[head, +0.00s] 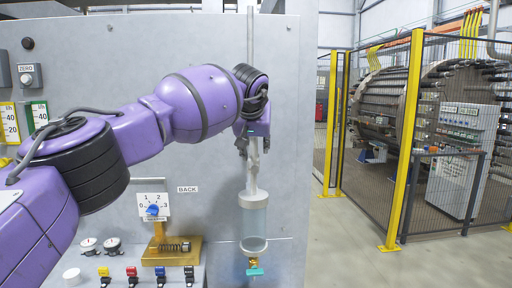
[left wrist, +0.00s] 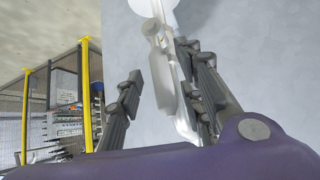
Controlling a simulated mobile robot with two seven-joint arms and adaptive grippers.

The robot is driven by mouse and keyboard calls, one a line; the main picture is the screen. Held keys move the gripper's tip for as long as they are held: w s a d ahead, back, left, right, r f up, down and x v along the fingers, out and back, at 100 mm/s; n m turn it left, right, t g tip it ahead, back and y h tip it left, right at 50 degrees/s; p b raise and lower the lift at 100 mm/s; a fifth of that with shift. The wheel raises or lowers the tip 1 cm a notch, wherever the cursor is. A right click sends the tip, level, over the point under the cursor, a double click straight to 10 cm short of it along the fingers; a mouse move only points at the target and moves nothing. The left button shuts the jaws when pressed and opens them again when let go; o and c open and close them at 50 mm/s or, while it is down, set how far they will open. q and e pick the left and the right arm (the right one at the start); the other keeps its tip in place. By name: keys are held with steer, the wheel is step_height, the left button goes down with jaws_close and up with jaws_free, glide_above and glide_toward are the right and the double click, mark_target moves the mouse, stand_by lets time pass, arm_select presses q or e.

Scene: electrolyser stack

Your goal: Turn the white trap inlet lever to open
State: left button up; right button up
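The trap (head: 254,222), a clear cylinder with a white cap, hangs on the grey panel at centre right in the head view. A whitish piece that looks like the white inlet lever (head: 253,178) rises above the cap, its upper part partly hidden by my left gripper (head: 252,148). In the left wrist view the white lever (left wrist: 172,92) lies between the fingers of my left gripper (left wrist: 163,66). It is close to the right-hand finger, with a clear gap to the left-hand finger. The fingers are open; contact cannot be told. My right gripper is not in view.
A teal-handled valve (head: 255,271) sits below the trap. A dial with a blue knob (head: 153,210), a brass block with a spring (head: 172,250) and several coloured levers are at lower left. A vertical pipe (head: 250,45) runs above. Open floor lies right of the panel, before a yellow-posted fence (head: 403,140).

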arm_select(q)
steer(key=v, duration=1.1)
steer(key=shift+s+r, duration=0.25)
